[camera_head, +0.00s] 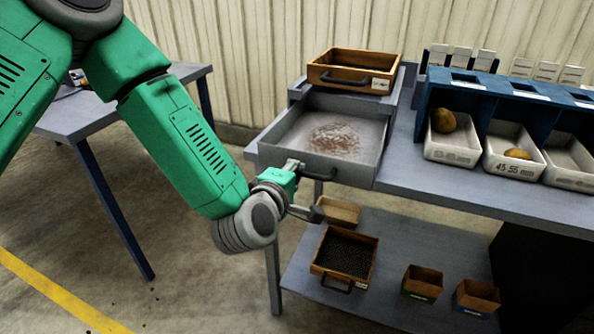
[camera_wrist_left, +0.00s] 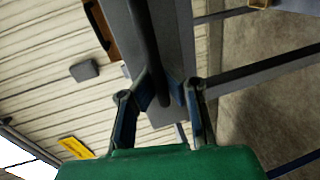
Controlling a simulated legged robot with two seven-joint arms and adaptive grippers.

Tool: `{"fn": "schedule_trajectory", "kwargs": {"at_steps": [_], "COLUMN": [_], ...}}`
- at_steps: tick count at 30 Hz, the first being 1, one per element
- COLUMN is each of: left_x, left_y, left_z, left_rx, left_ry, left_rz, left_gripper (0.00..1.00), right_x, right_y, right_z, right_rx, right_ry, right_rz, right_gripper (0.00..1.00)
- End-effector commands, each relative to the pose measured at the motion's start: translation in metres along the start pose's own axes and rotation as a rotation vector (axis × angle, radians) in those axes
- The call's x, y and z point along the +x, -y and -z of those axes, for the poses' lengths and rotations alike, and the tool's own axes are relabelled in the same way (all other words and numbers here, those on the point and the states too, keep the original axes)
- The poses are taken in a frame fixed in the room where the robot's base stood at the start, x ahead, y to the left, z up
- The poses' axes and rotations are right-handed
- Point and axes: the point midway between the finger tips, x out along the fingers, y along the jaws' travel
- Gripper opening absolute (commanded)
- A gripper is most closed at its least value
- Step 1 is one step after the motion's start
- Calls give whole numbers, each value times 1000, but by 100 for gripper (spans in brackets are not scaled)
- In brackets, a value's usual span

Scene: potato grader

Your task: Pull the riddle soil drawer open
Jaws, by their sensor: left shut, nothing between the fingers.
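The riddle soil drawer (camera_head: 362,168), a grey metal tray with brown soil on its floor, stands pulled out toward me from under a wooden-framed riddle (camera_head: 352,70) in the head view. Its dark bar handle (camera_head: 322,177) is on the front face. My left gripper (camera_head: 308,192) is at the left end of this handle. In the left wrist view, the dark handle bar (camera_wrist_left: 145,45) runs down to my left gripper's fingertips (camera_wrist_left: 161,88). The fingers are shut with nothing held. Whether they touch the bar is unclear. My right gripper is not in view.
A blue rack (camera_head: 430,95) with white bins and potatoes stands right of the drawer. On the lower shelf (camera_head: 395,260) are a dark-meshed wooden sieve (camera_head: 345,255) and small boxes. Another table (camera_head: 85,115) stands at left. The floor between is clear.

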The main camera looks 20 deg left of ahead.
Motion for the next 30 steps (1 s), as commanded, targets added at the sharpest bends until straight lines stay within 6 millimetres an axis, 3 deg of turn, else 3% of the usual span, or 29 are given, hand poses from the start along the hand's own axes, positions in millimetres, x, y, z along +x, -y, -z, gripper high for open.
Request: {"fn": "schedule_trajectory", "kwargs": {"at_steps": [1, 3, 14, 24, 30], "left_x": [-1, -1, -6, -59, -73], "left_y": [4, 4, 1, 3, 3], "left_z": [0, 0, 0, 0, 0], "left_rx": [1, 1, 0, -1, 0], "left_ry": [0, 0, 1, 1, 0], "left_rz": [10, 9, 4, 8, 7], "left_gripper": [4, 19, 19, 19, 19], "right_x": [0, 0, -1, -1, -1], "right_y": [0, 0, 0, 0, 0], "right_z": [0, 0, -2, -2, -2], "right_rx": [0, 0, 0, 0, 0], "right_ry": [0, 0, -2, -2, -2], "right_rz": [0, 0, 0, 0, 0], "right_gripper": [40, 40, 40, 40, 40]}}
